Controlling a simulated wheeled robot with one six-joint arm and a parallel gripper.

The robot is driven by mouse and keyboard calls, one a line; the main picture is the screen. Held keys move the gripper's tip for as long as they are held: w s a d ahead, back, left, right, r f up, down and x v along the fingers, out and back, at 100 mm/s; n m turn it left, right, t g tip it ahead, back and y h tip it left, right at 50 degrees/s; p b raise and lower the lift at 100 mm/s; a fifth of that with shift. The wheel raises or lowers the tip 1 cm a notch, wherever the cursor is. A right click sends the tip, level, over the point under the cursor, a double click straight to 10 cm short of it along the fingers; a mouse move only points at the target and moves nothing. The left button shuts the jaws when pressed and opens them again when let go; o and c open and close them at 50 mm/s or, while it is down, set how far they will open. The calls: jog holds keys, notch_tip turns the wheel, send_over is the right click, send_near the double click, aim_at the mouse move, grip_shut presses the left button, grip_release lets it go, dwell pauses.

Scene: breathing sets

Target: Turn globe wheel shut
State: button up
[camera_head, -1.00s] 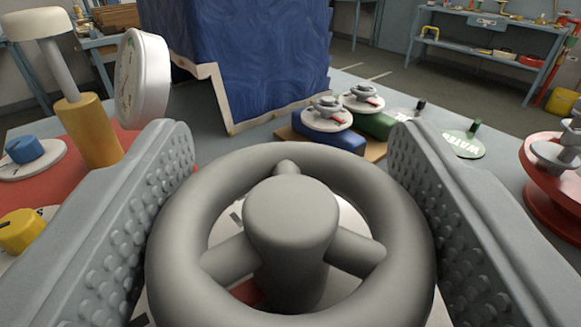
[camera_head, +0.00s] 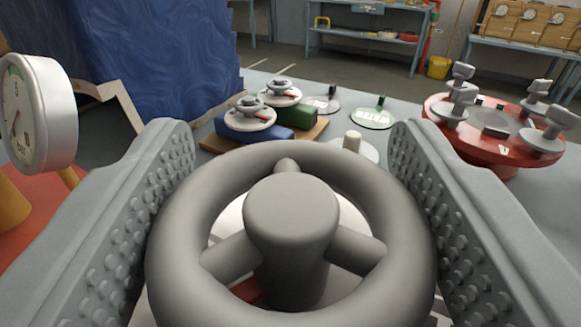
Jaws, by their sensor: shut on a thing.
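The grey globe wheel (camera_head: 175,250) fills the lower middle of the view. It is a thick ring with three spokes and a round central hub (camera_head: 290,215). Under it a white dial plate (camera_head: 232,218) shows through the gaps, with a small red mark (camera_head: 246,290). My gripper (camera_head: 290,165) straddles the wheel, with one studded finger pad on the left and one on the right. The pads are shut on the rim from both sides. The lower part of the wheel's rim and the stem below are partly hidden.
A gauge (camera_head: 40,112) stands at the left. Behind the wheel are a blue block (camera_head: 245,132) and green block (camera_head: 297,114) with small wheels. A red round stand (camera_head: 505,150) with several clamps is at the right. A blue cloth-like panel (camera_head: 130,55) rises behind.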

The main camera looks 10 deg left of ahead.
dwell(0.4)
jog(key=o, duration=1)
jog(key=shift+c, duration=0.2)
jog(key=s+d, duration=0.3)
jog(key=s, duration=1.4)
jog(key=shift+d, duration=0.1)
